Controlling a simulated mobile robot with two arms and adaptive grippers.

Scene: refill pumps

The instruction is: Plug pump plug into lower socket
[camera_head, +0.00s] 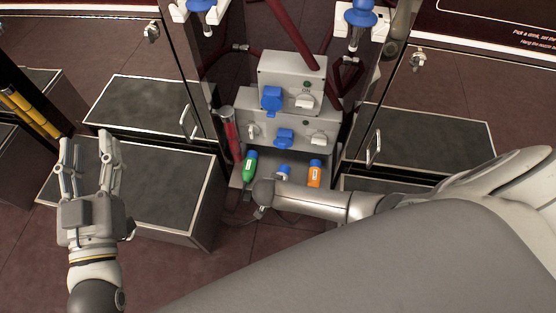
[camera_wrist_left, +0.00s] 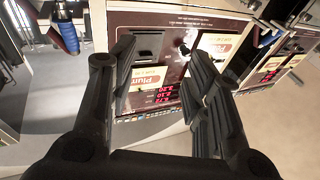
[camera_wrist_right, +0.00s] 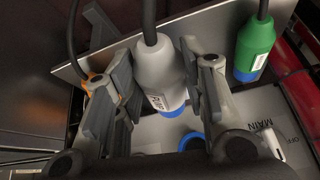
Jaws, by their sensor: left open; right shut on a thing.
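The grey pump plug (camera_wrist_right: 157,75) with a blue end is held between the fingers of my right gripper (camera_wrist_right: 153,62) in the right wrist view. Its blue end points toward a blue ring-shaped socket (camera_wrist_right: 191,141) and looks apart from it. In the head view the lower socket (camera_head: 285,138) is on the front of the lower grey box, and the plug's blue part (camera_head: 283,171) shows below it. My right arm hides most of that gripper there. My left gripper (camera_head: 88,146) is open and empty at the far left.
A green plug (camera_head: 250,165) and an orange plug (camera_head: 315,173) rest on a ledge on either side. The upper box (camera_head: 291,75) carries another blue socket (camera_head: 271,98) and a white switch. A red cylinder (camera_head: 228,128) stands left of the boxes. Cables hang below.

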